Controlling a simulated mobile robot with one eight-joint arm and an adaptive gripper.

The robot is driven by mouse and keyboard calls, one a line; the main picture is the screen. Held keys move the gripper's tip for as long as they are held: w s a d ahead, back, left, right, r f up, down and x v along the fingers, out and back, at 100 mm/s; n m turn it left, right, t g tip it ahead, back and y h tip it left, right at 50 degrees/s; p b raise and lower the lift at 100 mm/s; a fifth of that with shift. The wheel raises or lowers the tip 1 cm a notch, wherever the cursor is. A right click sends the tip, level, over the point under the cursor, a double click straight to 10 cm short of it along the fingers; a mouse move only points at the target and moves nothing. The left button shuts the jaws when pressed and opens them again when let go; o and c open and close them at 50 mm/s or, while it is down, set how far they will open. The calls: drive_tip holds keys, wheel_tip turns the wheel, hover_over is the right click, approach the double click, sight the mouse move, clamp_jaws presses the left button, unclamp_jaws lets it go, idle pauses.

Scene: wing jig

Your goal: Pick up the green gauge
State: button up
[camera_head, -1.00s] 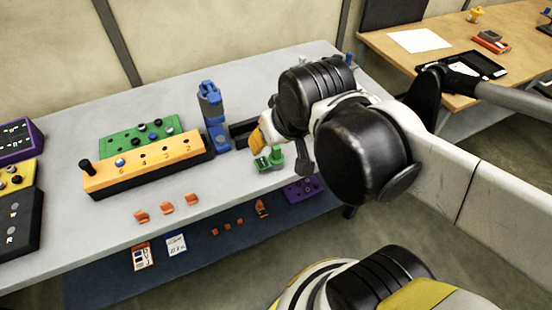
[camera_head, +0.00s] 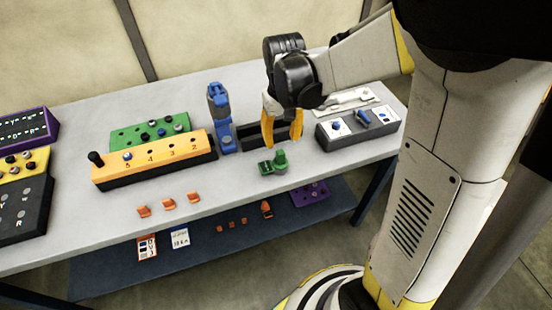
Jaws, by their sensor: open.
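The green gauge (camera_head: 274,164) stands on the grey table near its front edge, right of centre. It has a low block on the left and an upright round knob on the right. My gripper (camera_head: 282,140) has yellow-orange fingers that point down and are spread apart. It is open and empty, just above and behind the green gauge in the picture. I cannot tell the exact height of the fingertips over the table. Nothing hides the gauge.
A blue upright device (camera_head: 221,118) and a black open tray (camera_head: 256,133) stand close behind the gauge. A grey box (camera_head: 357,128) is to the right, an orange numbered block (camera_head: 153,160) to the left. Small orange clips (camera_head: 168,204) lie along the front edge.

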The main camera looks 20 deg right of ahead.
sight(281, 152)
drive_tip(key=f+b, duration=0.1)
drive_tip(key=f, duration=0.2)
drive_tip(key=f+b, duration=0.1)
drive_tip(key=f, duration=0.2)
drive_tip(key=shift+s+a+f+b, duration=0.1)
drive_tip(key=shift+a+f+b, duration=0.1)
drive_tip(key=shift+f+b, duration=0.2)
drive_tip(key=shift+r, duration=0.1)
clamp_jaws()
